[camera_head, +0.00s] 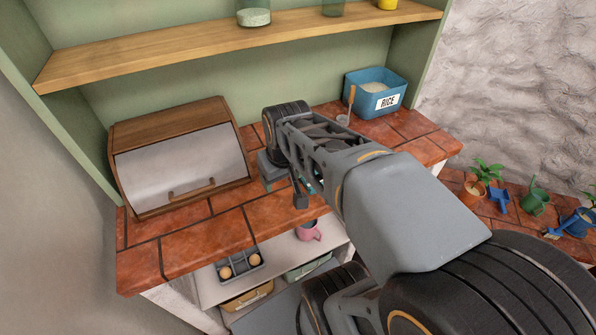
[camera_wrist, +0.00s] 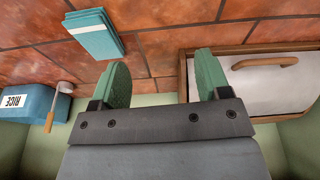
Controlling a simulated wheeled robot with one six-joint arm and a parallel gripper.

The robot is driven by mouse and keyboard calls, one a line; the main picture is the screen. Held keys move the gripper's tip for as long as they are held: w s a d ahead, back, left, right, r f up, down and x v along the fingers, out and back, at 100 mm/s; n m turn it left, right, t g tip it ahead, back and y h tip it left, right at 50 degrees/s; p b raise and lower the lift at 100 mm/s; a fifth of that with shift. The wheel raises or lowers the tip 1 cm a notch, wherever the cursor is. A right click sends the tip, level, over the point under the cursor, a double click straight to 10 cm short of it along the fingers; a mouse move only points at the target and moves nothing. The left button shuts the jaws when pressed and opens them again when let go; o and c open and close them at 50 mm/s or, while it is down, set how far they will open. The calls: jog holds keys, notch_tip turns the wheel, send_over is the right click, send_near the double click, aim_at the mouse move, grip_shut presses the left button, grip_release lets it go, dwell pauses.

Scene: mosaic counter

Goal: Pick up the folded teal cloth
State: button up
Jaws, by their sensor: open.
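The folded teal cloth (camera_wrist: 95,34) lies flat on the terracotta tile counter in the wrist view, at the upper left. In the head view my arm hides most of it, and only a small teal patch (camera_head: 316,186) shows beside my gripper. My gripper (camera_wrist: 162,76) is open, with two green-padded fingers spread apart and nothing between them. The cloth lies outside the fingers, beyond the left one in the wrist view. In the head view my gripper (camera_head: 283,189) is over the middle of the counter.
A wooden bread box (camera_head: 182,158) stands left of my gripper. A blue rice bin (camera_head: 376,91) and a scoop (camera_head: 346,108) are at the back right. A wooden shelf (camera_head: 170,62) runs above the counter. A pink mug (camera_head: 308,231) sits on the shelf below.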

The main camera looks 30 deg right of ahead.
jog(key=shift+o, duration=0.7)
jog(key=shift+g, duration=0.3)
jog(key=w+d, duration=0.1)
jog(key=d, duration=0.1)
jog(key=w+d+r, duration=0.1)
jog(key=shift+w+d, duration=0.2)
jog(key=shift+d, duration=0.2)
jog(key=o, duration=0.4)
jog(key=shift+m+g, duration=0.4)
jog(key=d, duration=0.5)
jog(key=w+d, duration=0.1)
jog(key=d, duration=0.1)
jog(key=shift+d+r, duration=0.3)
jog(key=shift+r, duration=0.1)
jog(key=f, duration=0.2)
jog(key=d+f, duration=0.1)
jog(key=f, duration=0.2)
jog(key=w+f, duration=0.1)
jog(key=f, duration=0.1)
jog(key=shift+d+f, duration=0.15)
jog(key=shift+w+f, duration=0.2)
jog(key=shift+f, duration=1.35)
jog(key=shift+w+f, duration=0.15)
jog(key=shift+f, duration=1.4)
